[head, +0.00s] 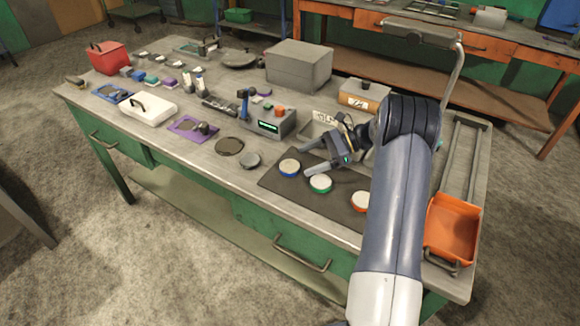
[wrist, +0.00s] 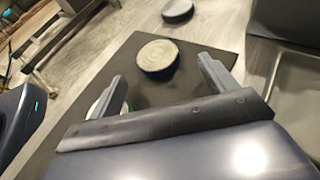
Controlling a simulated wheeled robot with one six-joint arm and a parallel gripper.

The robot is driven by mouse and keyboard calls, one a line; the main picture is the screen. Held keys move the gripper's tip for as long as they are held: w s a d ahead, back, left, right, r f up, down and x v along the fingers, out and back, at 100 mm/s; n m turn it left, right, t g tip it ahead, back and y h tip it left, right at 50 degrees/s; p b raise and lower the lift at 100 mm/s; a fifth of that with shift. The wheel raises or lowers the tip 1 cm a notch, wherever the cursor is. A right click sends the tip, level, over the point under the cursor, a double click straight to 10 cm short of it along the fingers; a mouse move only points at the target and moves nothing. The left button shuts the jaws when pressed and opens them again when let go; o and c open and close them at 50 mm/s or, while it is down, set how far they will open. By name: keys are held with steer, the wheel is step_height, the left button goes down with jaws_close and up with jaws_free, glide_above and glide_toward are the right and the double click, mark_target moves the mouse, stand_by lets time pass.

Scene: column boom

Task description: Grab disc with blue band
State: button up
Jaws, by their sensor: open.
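The disc with the blue band (head: 289,168) lies flat on a dark mat (head: 330,213), its pale top facing up. In the wrist view the disc (wrist: 158,55) sits ahead of the gap between my fingers, apart from both. My gripper (head: 305,161) is open and empty, low over the mat, with its fingers pointing toward this disc. A green-banded disc (head: 320,184) lies beside it, close to one finger; in the wrist view that finger partly hides it. A red-orange-banded disc (head: 361,201) lies farther right, partly behind my arm.
A small grey disc (head: 249,160) and a dark round plate (head: 229,146) lie left of the mat. A grey device with a green display (head: 268,124) and a cardboard box (head: 365,95) stand behind. An orange bin (head: 452,230) is at the right end.

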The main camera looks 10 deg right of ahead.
mark_target(293, 165)
steer(key=shift+x, duration=1.95)
steer(key=shift+s+r, duration=0.1)
steer(key=shift+s, duration=0.05)
steer(key=shift+c, duration=0.6)
steer(key=c, duration=1.2)
